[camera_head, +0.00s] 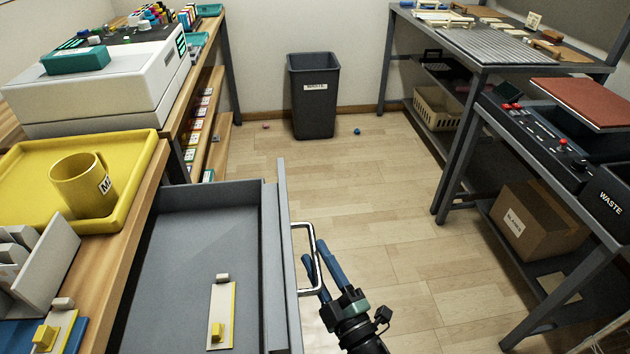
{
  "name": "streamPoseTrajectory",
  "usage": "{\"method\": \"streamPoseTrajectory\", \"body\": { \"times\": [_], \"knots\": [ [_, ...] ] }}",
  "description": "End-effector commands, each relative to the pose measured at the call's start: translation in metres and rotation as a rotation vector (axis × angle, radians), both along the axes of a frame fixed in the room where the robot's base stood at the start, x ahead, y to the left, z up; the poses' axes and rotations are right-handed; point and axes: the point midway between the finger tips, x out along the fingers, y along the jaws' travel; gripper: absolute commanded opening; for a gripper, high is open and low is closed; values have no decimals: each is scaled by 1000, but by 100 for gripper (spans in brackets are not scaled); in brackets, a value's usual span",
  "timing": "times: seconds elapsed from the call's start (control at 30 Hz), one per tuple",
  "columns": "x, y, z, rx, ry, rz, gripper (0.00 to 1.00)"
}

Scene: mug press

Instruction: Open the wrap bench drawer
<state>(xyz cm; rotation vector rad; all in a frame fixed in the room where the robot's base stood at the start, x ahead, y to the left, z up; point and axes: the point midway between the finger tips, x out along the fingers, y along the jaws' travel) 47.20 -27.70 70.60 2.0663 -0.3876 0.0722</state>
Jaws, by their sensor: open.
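The wrap bench drawer (190,230) is pulled out from under the wooden bench on the left, and its grey interior shows. A flat white and yellow piece with a yellow knob (221,315) lies inside it. The drawer's silver bar handle (313,258) is on its front panel, facing right. My gripper (316,270) is at the handle with its blue fingers apart. One finger overlaps the handle in the picture; I cannot tell whether it touches. The gripper holds nothing that I can see.
A yellow tray (140,205) with a yellow mug (80,185) stands on the bench above the drawer. A dark waste bin (313,100) stands at the back wall. Grey workbenches (462,150) line the right side. The wooden floor (390,200) between is mostly clear.

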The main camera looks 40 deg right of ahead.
Motion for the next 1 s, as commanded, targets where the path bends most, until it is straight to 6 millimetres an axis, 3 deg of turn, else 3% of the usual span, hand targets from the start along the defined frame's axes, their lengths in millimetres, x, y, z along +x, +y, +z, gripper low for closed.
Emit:
{"method": "streamPoseTrajectory", "body": {
  "times": [0.3,0.5,0.7,1.0],
  "knots": [
    [-66,17,-15,1,4,-1,47],
    [-98,25,-22,2,2,0,47],
    [-110,28,-24,1,1,0,47],
    [-110,28,-24,1,0,-1,47]
  ]
}}
